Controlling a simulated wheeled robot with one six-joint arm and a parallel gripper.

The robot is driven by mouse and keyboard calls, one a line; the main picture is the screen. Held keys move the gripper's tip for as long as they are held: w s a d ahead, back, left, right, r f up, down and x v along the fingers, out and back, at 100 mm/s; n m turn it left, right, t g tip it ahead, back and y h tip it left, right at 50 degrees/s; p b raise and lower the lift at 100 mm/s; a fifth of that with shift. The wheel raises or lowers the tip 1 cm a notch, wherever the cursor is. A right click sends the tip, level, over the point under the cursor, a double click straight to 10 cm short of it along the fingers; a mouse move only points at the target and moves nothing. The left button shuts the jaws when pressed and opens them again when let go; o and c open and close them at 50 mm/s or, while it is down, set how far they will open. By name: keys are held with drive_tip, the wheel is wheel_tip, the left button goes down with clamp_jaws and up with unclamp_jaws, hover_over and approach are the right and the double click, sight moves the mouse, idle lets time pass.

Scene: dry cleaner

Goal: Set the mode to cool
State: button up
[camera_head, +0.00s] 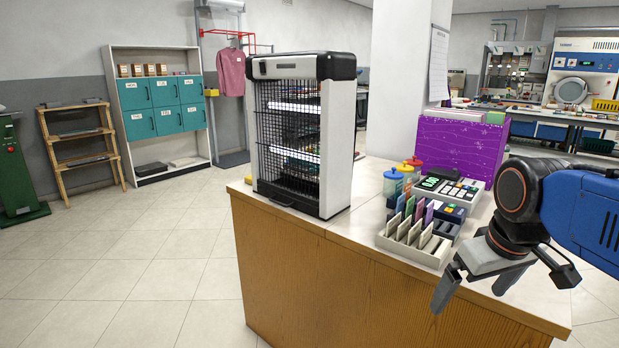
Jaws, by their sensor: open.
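A tall box-shaped appliance (338,140) with white sides, a black top and a black wire grille stands upright on the wooden counter (330,290). Two lit tubes glow behind the grille. A small light patch shows on the front of its black top, too small to read. No mode control or "cool" marking can be made out, and the back of the appliance is hidden. My gripper (498,284) is at the right, over the right front part of the counter. It is open, empty and pointing down, well apart from the appliance.
Between the appliance and my gripper stand a card rack (412,240), lidded jars (393,184) and a keypad register (450,190). A purple box (458,144) stands behind them. The front middle of the counter top is bare. Open tiled floor (130,285) lies to the left.

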drive_tip(key=s+f+m+t, duration=0.1)
drive_tip(key=s+f+m, duration=0.1)
drive_tip(key=s+f, duration=0.5)
drive_tip(key=shift+a+f, duration=0.45)
drive_tip(key=shift+f, duration=0.45)
drive_tip(key=shift+s, duration=0.1)
clamp_jaws()
idle(0.6)
